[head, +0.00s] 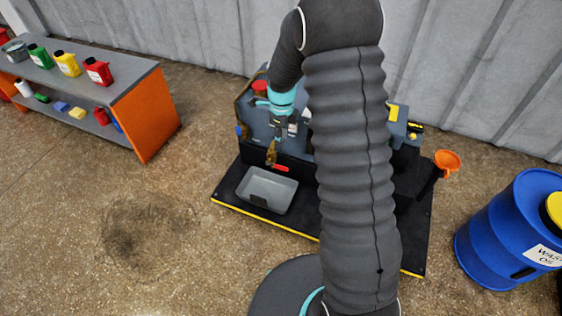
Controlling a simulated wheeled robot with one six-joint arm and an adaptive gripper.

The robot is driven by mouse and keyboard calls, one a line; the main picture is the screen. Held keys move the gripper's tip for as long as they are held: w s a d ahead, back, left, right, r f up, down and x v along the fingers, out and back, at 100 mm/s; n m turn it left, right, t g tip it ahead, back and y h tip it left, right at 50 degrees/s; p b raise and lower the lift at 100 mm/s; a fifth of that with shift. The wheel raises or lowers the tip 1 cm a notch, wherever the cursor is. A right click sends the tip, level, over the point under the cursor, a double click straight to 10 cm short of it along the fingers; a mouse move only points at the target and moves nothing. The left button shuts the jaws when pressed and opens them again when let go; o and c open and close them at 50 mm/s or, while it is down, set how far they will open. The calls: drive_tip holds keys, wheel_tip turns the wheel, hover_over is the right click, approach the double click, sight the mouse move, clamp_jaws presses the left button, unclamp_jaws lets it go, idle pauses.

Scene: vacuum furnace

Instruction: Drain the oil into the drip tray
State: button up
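The grey drip tray (283,202) lies on a black platform with a yellow edge, in front of the dark machine (256,122). A small brown-gold part (271,153), perhaps a drain valve, shows above the tray's back edge. A red lever-like piece (281,168) is beside it, just above the tray's back rim. My gripper (276,136) points down at the machine's front, close above the brown-gold part. It is too small to tell whether its fingers are open or touch anything. No oil is clearly visible in the tray. My arm hides the machine's middle.
A shelf bench (150,112) with several coloured jugs stands at the left. A blue waste oil drum (492,232) is at the right, and an orange funnel (447,162) is near the machine. A dark stain (148,237) marks otherwise clear floor at lower left.

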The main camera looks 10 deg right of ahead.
sight(281, 166)
wheel_tip(281, 166, down, 14)
drive_tip(key=shift+w+f, duration=0.15)
drive_tip(key=shift+f, duration=0.1)
idle(0.4)
clamp_jaws()
